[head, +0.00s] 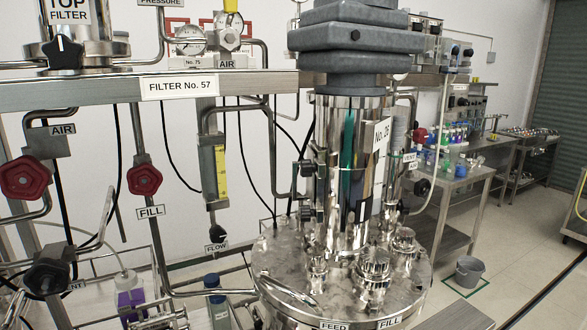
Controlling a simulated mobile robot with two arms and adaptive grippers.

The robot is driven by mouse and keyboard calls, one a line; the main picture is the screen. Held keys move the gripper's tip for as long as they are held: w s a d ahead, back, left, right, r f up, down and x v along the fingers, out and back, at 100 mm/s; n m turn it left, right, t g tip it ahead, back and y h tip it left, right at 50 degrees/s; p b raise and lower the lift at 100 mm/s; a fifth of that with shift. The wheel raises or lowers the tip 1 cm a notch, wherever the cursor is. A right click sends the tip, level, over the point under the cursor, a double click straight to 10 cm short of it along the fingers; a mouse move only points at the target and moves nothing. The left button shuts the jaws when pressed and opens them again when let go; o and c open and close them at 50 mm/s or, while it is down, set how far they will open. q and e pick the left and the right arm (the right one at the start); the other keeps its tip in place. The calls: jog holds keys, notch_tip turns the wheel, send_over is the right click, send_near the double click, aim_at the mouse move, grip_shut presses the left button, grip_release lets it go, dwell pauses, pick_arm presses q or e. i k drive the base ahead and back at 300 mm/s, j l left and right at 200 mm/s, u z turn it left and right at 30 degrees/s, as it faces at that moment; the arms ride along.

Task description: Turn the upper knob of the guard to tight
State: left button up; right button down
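A shiny metal cylinder (338,180), apparently the guard, stands upright on the round vessel lid (275,255), below a grey stepped housing (360,45). Two small dark knobs or clamps sit one above the other on its left side: an upper one (305,170) and a lower one (307,214). They are small, and I cannot read their setting. A "No. 26"-like label (381,147) is on the cylinder's right. Neither of my grippers is in view.
Left of the vessel are red valve wheels (145,179), a flow tube (221,172) and pipes under the "FILTER No. 57" shelf (120,92). A bench with bottles (460,172) is at the right. A grey bucket (469,271) stands on the floor, with clear floor beside it.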

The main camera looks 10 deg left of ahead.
aim_at(307, 169)
jog(key=k+l+u, duration=0.2)
jog(key=k+l, duration=0.15)
jog(key=l, duration=0.25)
jog(key=k+l+u, duration=0.25)
jog(key=l, duration=0.3)
jog(key=k+l+u, duration=0.2)
jog(key=k+l, duration=0.3)
